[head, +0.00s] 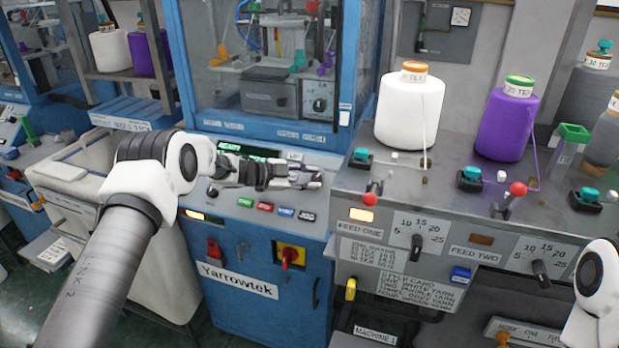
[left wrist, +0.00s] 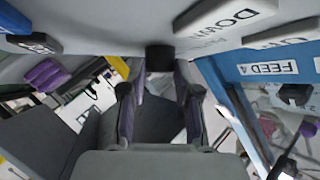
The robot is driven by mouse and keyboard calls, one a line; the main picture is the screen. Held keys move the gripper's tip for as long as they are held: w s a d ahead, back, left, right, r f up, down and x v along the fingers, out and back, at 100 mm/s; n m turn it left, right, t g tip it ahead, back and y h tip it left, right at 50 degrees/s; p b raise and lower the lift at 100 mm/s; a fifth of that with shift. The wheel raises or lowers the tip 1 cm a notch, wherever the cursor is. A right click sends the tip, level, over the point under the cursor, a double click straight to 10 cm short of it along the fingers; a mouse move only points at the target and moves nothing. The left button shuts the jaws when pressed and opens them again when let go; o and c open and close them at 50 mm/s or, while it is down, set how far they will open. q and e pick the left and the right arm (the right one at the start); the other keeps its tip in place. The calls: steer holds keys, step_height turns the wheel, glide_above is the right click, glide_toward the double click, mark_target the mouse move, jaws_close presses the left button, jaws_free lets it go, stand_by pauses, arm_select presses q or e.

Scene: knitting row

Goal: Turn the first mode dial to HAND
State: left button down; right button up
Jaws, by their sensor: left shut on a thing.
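My left gripper (head: 308,177) reaches from the left over the sloping grey control panel (head: 225,201) of the blue Yarrowtek machine. In the left wrist view its two fingers (left wrist: 160,88) are closed around a dark knob (left wrist: 160,57), which I take to be the first mode dial. In the head view the gripper hides that dial. Its pointer and setting marks cannot be read. My right gripper is outside the head view; only part of my right arm shows at the lower right edge.
Green, red (head: 265,207), blue and black buttons line the panel below the gripper. A green display (head: 250,150) is behind it. To the right, a grey bench (head: 458,190) carries a white yarn cone (head: 408,112), a purple cone (head: 505,127) and red-knobbed levers.

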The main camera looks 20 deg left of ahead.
arm_select(q)
steer(key=c, duration=0.8)
jaws_free()
steer(key=v, duration=1.2)
